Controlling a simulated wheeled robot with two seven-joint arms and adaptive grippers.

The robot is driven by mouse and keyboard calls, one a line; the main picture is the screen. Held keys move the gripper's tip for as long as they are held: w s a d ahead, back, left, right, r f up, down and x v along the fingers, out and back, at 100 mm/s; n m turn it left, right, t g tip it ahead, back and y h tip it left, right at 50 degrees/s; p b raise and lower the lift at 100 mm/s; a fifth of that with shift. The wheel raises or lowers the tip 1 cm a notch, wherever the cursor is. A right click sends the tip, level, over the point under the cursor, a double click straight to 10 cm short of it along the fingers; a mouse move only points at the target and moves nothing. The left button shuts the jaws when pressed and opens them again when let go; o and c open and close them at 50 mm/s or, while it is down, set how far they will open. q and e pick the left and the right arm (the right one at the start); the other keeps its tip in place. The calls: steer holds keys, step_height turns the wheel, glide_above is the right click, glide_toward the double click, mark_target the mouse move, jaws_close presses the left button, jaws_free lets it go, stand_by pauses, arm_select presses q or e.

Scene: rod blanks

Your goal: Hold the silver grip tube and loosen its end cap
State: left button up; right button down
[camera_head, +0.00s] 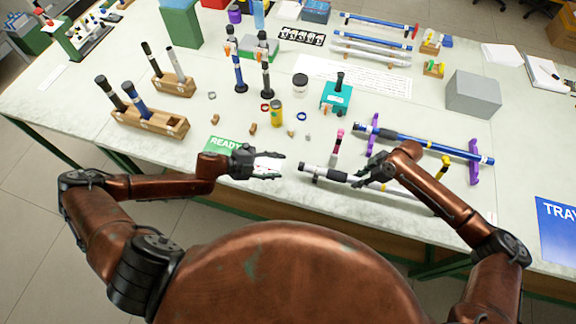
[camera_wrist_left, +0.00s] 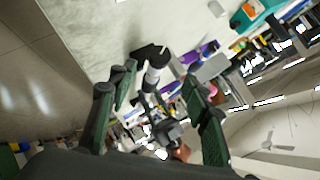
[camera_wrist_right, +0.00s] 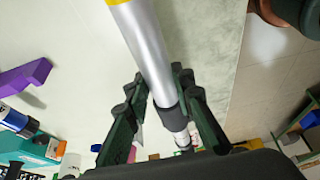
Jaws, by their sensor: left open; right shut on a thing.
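The silver grip tube (camera_head: 339,176) is held roughly level above the front edge of the bench. Its dark end section with a pale tip, the end cap (camera_head: 303,167), points left. My right gripper (camera_head: 366,174) is shut around the tube; in the right wrist view the silver tube (camera_wrist_right: 149,45) runs between its fingers, with a dark band and the far end beyond. My left gripper (camera_head: 283,167) is open and empty, just left of the cap and apart from it.
A blue rod (camera_head: 420,143) rests on purple stands (camera_head: 474,162) behind my right arm. A pink-topped marker (camera_head: 337,145) stands close behind the tube. A green READY mat (camera_head: 222,145) lies behind my left gripper. Wooden blocks (camera_head: 150,121) with handles stand at left. The bench centre holds small parts.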

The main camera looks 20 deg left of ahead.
arm_select(q)
steer(key=v, duration=0.2)
steer(key=shift+s+a+r, duration=0.15)
steer(key=shift+a+r, duration=0.05)
steer(key=shift+f, duration=0.25)
arm_select(e)
steer(key=shift+f, duration=0.6)
steer(key=c, duration=1.6)
jaws_free()
